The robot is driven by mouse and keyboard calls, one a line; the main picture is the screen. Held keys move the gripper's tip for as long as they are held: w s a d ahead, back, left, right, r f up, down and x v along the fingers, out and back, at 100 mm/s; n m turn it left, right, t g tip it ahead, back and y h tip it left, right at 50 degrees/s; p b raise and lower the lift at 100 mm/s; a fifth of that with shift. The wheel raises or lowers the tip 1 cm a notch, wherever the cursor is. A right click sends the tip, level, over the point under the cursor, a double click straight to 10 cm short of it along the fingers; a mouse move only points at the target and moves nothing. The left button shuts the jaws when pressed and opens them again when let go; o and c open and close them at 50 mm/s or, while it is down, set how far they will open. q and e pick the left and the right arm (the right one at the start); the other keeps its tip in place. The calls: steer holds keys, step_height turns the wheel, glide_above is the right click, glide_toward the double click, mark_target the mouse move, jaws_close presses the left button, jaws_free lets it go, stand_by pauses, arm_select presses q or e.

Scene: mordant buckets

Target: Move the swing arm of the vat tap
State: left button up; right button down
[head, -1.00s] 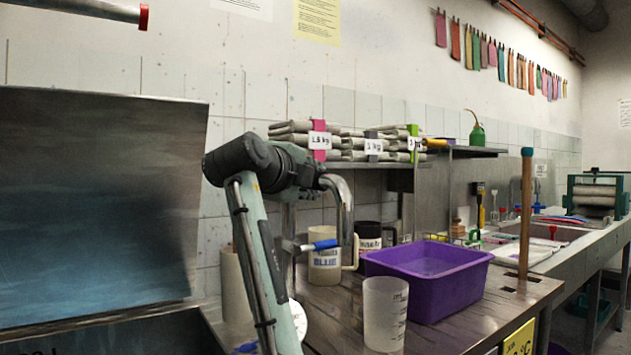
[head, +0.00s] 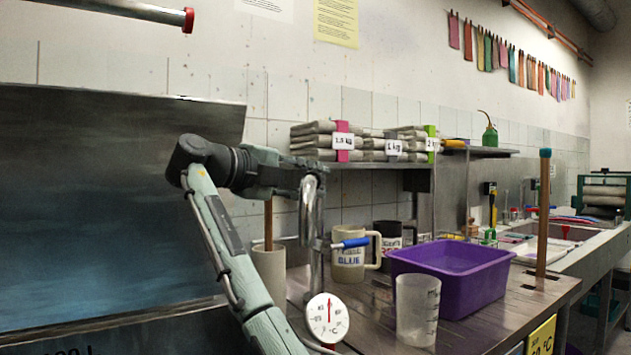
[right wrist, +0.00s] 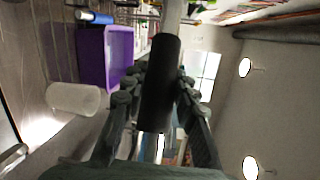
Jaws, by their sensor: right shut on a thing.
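The swing arm of the vat tap (head: 310,205) is a shiny bent metal pipe near the middle of the head view. A tap lever with a blue grip (head: 350,243) sticks out to the right below it. My right gripper (head: 302,180) is at the top of the bent pipe. In the right wrist view, its fingers (right wrist: 155,88) are shut around a black sleeve (right wrist: 160,75) on the metal pipe (right wrist: 170,16). In the head view my gripper hides the sleeve. My left gripper is not in view.
A large steel vat (head: 215,115) with a dark blue face fills the left. A red-tipped pipe (head: 130,10) hangs top left.

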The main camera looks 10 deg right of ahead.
stand_by(0.3)
steer(key=c, duration=1.2)
jaws_free()
steer(key=shift+w, duration=0.1)
steer(key=shift+v, duration=3.8)
steer(key=shift+c, duration=0.3)
